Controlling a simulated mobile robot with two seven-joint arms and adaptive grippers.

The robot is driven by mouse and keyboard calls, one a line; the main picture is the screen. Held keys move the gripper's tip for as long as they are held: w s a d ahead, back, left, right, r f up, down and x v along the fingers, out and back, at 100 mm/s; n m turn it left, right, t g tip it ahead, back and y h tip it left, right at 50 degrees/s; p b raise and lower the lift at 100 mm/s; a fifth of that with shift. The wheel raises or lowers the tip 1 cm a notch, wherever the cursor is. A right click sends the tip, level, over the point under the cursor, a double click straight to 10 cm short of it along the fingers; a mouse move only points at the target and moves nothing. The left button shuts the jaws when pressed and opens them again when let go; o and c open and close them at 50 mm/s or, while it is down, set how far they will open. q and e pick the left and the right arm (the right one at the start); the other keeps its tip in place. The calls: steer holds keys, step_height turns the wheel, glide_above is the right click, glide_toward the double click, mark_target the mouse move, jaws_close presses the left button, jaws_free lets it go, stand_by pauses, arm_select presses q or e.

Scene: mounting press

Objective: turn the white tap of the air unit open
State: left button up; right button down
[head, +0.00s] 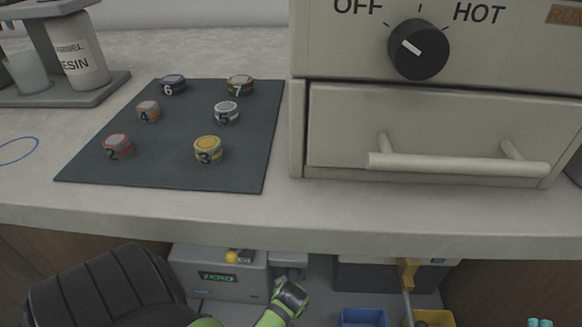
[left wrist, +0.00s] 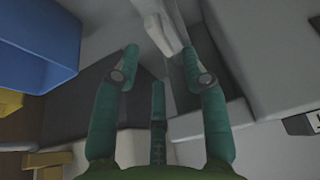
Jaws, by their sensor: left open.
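My left gripper (left wrist: 160,52) is open in the left wrist view, its teal fingers spread apart. A pale, lever-like part (left wrist: 158,34), which looks like the white tap, lies just beyond and between the fingertips; I cannot tell if it touches them. In the head view, my left gripper (head: 289,298) is under the counter, its fingers not clearly visible. The tap is not clear there. A grey unit (head: 180,258) with a green display and yellow knob stands beside it; I cannot tell if it is the air unit. Teal tips of my right gripper (head: 539,323) show at the lower right.
The counter's front edge (head: 330,242) overhangs the low space. A blue bin (head: 363,317) and a yellow bin (head: 440,317) stand right of my left gripper; a yellow handle (head: 408,272) is above them. A dark mat (head: 180,135) with numbered pucks and a drawer (head: 430,125) are above.

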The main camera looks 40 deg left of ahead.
arm_select(q)
steer(key=v, duration=0.5)
steer(key=shift+s+r, duration=0.15)
steer(key=shift+r, duration=0.15)
